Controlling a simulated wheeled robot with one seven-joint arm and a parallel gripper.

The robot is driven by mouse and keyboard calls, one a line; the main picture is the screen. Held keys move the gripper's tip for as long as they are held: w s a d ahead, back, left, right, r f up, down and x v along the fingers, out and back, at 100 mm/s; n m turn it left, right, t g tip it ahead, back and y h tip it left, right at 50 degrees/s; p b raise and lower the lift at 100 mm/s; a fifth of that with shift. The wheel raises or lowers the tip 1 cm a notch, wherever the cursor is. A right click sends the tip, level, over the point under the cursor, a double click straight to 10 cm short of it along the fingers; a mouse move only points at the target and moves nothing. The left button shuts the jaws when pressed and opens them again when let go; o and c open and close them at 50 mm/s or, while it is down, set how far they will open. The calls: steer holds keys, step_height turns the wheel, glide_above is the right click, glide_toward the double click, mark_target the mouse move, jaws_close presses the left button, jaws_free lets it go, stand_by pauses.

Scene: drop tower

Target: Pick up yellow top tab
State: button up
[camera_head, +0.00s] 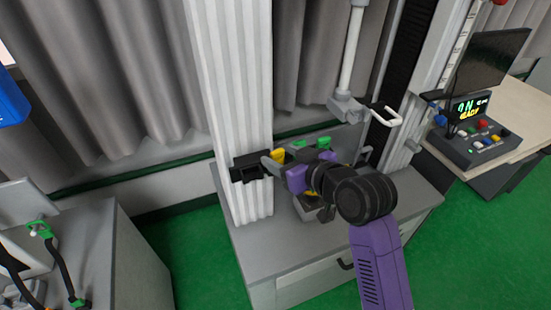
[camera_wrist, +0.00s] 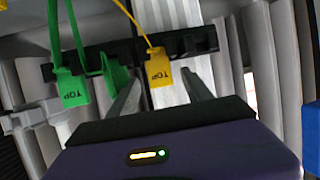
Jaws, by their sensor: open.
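The yellow top tab (camera_wrist: 160,76) hangs at a black slotted rack (camera_wrist: 205,40) in the wrist view, with a yellow cord rising from it and "TOP" written on it, upside down in this view. My gripper (camera_wrist: 161,84) is open, with one finger on each side of the yellow tab. I cannot tell whether the fingers touch it. In the head view the yellow tab (camera_head: 278,155) shows as a small patch beside my gripper (camera_head: 280,164), at the white column. My wrist hides part of this area.
A green tab (camera_wrist: 72,92) marked "TOP" and a second green piece (camera_wrist: 116,76) hang left of my fingers on the same rack. A white ribbed column (camera_head: 236,110) stands close by. A control box (camera_head: 478,145) sits on a table at right.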

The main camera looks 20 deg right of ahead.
mark_target(279, 154)
steer(key=x, duration=0.2)
steer(key=p+x, duration=0.1)
steer(key=x, duration=0.1)
steer(key=shift+w+r, duration=0.2)
steer(key=shift+w+a+f, duration=0.1)
steer(key=shift+w+f, duration=0.15)
steer(key=shift+w, duration=0.15)
jaws_close()
